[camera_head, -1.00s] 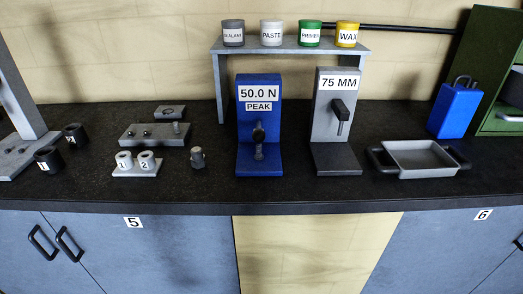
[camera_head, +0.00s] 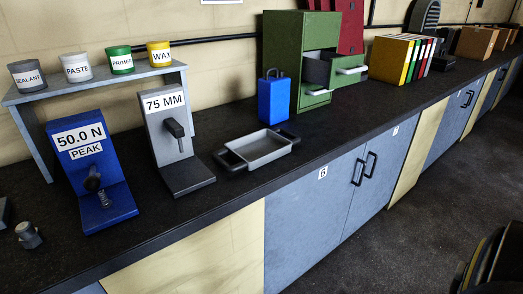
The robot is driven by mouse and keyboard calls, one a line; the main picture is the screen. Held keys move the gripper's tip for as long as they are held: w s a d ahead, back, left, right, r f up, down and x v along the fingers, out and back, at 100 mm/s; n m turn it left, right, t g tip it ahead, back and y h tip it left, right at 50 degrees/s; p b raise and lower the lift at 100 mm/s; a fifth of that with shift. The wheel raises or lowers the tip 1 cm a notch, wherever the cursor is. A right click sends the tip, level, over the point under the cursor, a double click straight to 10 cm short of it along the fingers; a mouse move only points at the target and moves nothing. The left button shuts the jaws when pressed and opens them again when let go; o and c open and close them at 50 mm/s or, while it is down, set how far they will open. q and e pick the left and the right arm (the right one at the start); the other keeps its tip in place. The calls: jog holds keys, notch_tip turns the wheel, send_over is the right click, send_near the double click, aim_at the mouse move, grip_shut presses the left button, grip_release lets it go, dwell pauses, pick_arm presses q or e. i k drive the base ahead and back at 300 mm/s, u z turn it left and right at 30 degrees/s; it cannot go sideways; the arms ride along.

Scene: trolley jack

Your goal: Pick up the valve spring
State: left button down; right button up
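A small grey coiled piece that looks like the valve spring (camera_head: 105,199) stands on the base of the blue force tester (camera_head: 82,160), marked 50.0 N PEAK. It sits below the tester's dark knob (camera_head: 93,180); whether the two touch is too small to tell. Neither of my grippers shows in the head view.
A grey 75 MM gauge (camera_head: 166,130) stands right of the tester, then a grey tray (camera_head: 257,150) with dark handles and a blue block (camera_head: 273,98). A grey shelf (camera_head: 95,84) carries labelled pots. A green cabinet (camera_head: 285,55) has a drawer pulled out. A grey bolt-like part (camera_head: 28,235) lies left.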

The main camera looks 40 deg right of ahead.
aim_at(104, 194)
jog(key=k, duration=0.4)
jog(key=u, duration=0.45)
jog(key=i, duration=1.35)
jog(key=z, duration=0.45)
